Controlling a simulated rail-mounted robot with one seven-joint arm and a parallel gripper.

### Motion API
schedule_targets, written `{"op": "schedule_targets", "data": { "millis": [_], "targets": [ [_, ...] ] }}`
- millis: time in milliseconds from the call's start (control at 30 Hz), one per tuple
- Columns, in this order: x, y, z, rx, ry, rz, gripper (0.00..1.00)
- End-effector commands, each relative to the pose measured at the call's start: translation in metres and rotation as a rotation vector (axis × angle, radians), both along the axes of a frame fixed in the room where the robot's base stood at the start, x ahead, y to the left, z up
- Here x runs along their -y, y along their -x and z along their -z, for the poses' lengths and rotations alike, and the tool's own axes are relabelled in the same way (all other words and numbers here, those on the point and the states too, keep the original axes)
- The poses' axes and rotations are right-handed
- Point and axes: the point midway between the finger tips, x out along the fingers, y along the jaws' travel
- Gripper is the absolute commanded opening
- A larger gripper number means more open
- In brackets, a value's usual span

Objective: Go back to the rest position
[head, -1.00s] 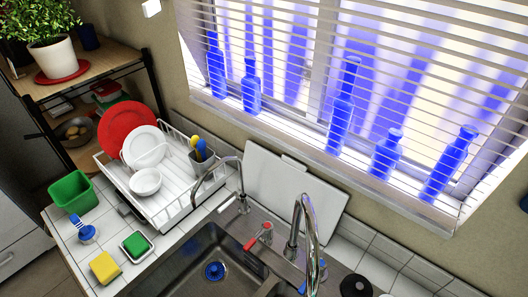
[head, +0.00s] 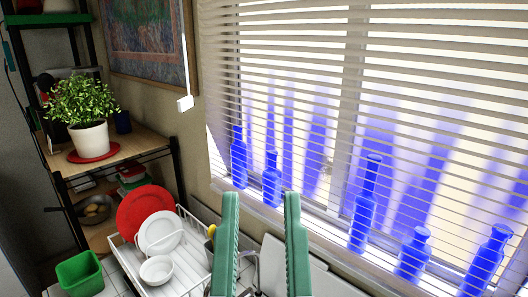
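My gripper (head: 260,200) shows in the head view at the lower middle. Its two green fingers point up and stand apart, with nothing between them but the background wall and windowsill. The gripper is open and empty. It is in front of the dish rack and the sill, and its fingers hide part of the rack's right side and the faucet area. The rest of my arm is out of view below.
A white dish rack (head: 192,270) holds a red plate (head: 143,208), a white plate and a bowl. A green bin (head: 80,275) stands to its left. Several blue bottles (head: 366,205) line the windowsill. A potted plant (head: 88,125) stands on a shelf.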

Motion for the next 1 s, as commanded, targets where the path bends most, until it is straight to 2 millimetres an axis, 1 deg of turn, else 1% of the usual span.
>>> {"op": "schedule_targets", "data": {
  "millis": [33, 100, 200, 300, 367, 433, 600, 1000],
  "targets": [
    [-0.001, 0.004, -0.042, 0.014, 0.005, 0.006, 0.32],
    [0.000, 0.001, -0.075, 0.004, -0.002, 0.000, 0.32],
    [-0.001, 0.000, -0.110, -0.001, -0.009, -0.009, 0.32],
    [-0.001, 0.000, -0.132, -0.004, -0.013, -0.014, 0.32],
    [-0.001, -0.001, -0.139, -0.005, -0.016, -0.016, 0.32],
    [-0.001, -0.001, -0.141, -0.006, -0.017, -0.018, 0.32],
    [-0.001, -0.001, -0.137, -0.007, -0.018, -0.018, 0.32],
    [-0.001, -0.001, -0.137, -0.008, -0.018, -0.018, 0.32]
  ]
}}
